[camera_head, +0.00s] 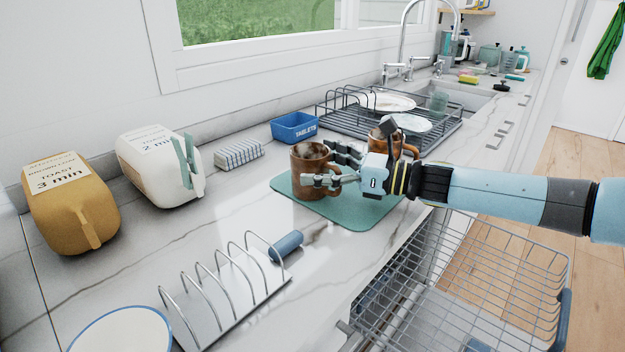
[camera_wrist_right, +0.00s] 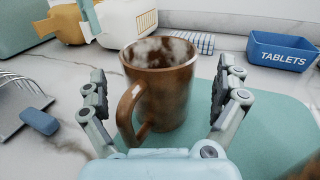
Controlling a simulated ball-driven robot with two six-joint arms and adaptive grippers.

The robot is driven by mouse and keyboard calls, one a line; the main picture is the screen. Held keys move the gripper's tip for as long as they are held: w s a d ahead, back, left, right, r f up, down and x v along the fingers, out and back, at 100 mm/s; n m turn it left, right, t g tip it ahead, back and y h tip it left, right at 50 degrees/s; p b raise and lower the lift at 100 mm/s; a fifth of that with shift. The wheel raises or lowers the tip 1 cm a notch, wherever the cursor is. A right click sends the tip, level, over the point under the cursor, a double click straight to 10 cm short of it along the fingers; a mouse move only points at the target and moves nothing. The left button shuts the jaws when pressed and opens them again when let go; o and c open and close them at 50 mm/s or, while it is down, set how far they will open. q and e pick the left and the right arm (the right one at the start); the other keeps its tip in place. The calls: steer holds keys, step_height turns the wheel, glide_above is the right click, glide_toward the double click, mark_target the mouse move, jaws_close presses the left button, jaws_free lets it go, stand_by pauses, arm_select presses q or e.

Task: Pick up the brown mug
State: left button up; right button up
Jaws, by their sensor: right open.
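A brown mug (camera_head: 309,170) stands upright on a teal mat (camera_head: 357,212) on the counter. In the right wrist view the mug (camera_wrist_right: 168,88) stands between the fingers, its handle toward the camera and a little left. My right gripper (camera_head: 331,165) is open, with one finger on each side of the mug. In the wrist view gaps show between the fingers (camera_wrist_right: 158,92) and the mug's sides. A second brown mug (camera_head: 381,140) stands behind the gripper, partly hidden by it. My left gripper is not in view.
A blue TABLETS box (camera_head: 295,127) and a striped cloth (camera_head: 239,154) lie behind the mat. A dish rack (camera_head: 447,137) with plates stands farther back. A toast rack (camera_head: 226,297) is in front. A pulled-out wire basket (camera_head: 470,270) is below the counter.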

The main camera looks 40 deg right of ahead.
steer(key=shift+w+a, duration=0.1)
steer(key=shift+w, duration=0.15)
steer(key=c, duration=1.5)
steer(key=shift+c, duration=0.6)
steer(key=shift+r, duration=0.15)
